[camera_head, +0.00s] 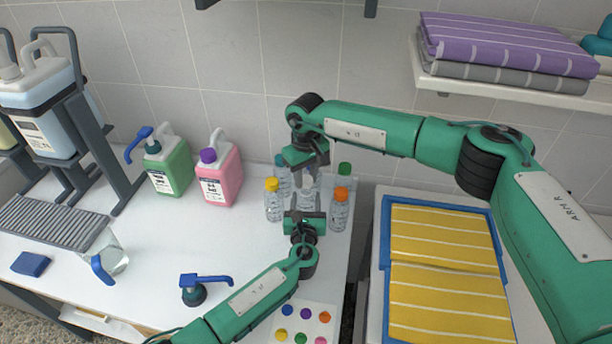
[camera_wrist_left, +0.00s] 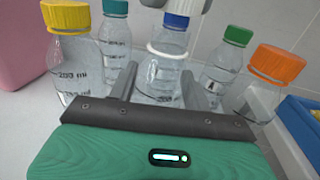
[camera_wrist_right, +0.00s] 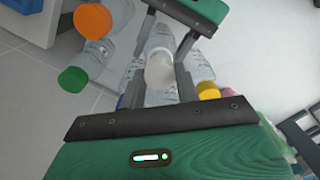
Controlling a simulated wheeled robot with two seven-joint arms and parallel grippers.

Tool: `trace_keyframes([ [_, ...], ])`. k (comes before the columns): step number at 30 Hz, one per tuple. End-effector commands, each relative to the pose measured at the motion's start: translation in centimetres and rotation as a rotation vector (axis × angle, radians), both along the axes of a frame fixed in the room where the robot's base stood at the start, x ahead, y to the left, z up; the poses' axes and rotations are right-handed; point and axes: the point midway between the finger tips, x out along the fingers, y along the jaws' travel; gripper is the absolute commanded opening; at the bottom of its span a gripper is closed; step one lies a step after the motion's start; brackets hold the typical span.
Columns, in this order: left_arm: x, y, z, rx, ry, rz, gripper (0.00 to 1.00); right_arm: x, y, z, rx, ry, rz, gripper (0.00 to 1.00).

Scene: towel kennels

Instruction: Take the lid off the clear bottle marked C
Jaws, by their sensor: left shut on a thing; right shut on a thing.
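A clear bottle (camera_wrist_left: 158,82) with a white ring at its neck stands in the middle of the bottle group. My left gripper (camera_head: 304,210) is shut around this bottle; its fingers flank the body in the left wrist view. My right gripper (camera_head: 308,174) is above it, shut on a white lid (camera_wrist_right: 160,72). The lid's lower part also shows in the left wrist view (camera_wrist_left: 174,4), with a gap between it and the neck ring, so it is off the bottle. The letter C is not legible in any view.
Bottles with yellow (camera_wrist_left: 66,16), teal (camera_wrist_left: 115,6), blue (camera_wrist_left: 176,20), green (camera_wrist_left: 238,36) and orange (camera_wrist_left: 276,64) lids crowd around. Green (camera_head: 172,168) and pink (camera_head: 220,176) jugs stand left. A loose blue pump (camera_head: 205,283) is in front. Yellow towels (camera_head: 440,235) lie right.

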Motion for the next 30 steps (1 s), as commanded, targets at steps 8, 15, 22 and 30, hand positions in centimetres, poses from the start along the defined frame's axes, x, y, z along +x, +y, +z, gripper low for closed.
trace_keyframes([
  [8, 0.0, 0.0, -0.1, 0.000, 0.001, 0.000, 0.00, 0.1, 0.0, 2.8, 0.001, -0.003, 0.000, 0.05],
  [15, 0.0, 0.0, -0.1, 0.001, 0.001, 0.000, 0.00, 0.0, 0.0, 4.0, 0.000, 0.000, -0.001, 0.05],
  [22, 0.0, 0.0, 0.0, 0.000, 0.001, 0.000, 0.75, 0.0, 0.0, 4.0, 0.000, 0.000, 0.000, 0.05],
  [30, 0.0, 0.0, 0.0, 0.000, 0.000, 0.000, 0.75, 0.0, 0.0, 3.9, 0.000, 0.000, 0.000, 0.05],
])
